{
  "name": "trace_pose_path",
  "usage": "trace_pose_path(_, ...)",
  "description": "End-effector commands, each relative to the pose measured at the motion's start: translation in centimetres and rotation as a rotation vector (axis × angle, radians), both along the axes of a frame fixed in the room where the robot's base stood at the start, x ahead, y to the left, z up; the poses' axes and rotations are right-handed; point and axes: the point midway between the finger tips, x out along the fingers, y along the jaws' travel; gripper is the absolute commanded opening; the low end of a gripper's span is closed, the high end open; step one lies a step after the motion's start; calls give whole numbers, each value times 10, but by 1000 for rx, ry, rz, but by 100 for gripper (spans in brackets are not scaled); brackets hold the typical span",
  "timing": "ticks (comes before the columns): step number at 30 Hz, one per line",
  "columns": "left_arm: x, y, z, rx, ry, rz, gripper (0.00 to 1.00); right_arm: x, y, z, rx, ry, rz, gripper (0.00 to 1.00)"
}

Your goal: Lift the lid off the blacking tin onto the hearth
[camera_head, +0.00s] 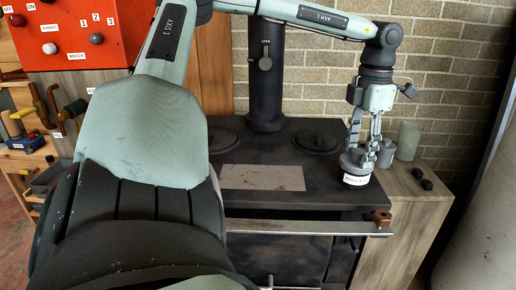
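A small round dark grey tin (355,180) with a white label on its side is at the right edge of the stove top. The label's writing is too small to read surely. My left gripper (364,153) points down right at the top of the tin, its fingers overlapping the tin's upper part. Whether the fingers are closed on a lid or only beside it, I cannot tell. The join between lid and tin is not clear. My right gripper is not in view.
The dark stove (305,178) has round plates, a pale panel and a flue pipe (265,85). Grey cylinders (408,141) stand behind the gripper on a pale wooden surface (410,195), with small dark knobs (427,184). A front rail (300,228) ends in a brown block (382,217).

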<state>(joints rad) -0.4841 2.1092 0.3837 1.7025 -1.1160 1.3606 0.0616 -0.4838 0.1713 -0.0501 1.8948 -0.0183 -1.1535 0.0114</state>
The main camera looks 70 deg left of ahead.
Motion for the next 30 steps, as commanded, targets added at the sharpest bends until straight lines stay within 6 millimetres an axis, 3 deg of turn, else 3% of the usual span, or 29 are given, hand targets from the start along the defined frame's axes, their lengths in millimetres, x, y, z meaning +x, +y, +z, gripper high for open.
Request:
trace_pose_path(1, -1, 1, -2, 1, 4, 1, 33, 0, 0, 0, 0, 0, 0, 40)
trace_pose_path(9, -2, 1, -4, 1, 7, 1, 0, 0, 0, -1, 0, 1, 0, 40)
trace_pose_path(19, -3, 1, -2, 0, 11, 1, 0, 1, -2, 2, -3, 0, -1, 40)
trace_pose_path(30, -1, 1, 19, 0, 5, 0, 0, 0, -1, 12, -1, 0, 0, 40)
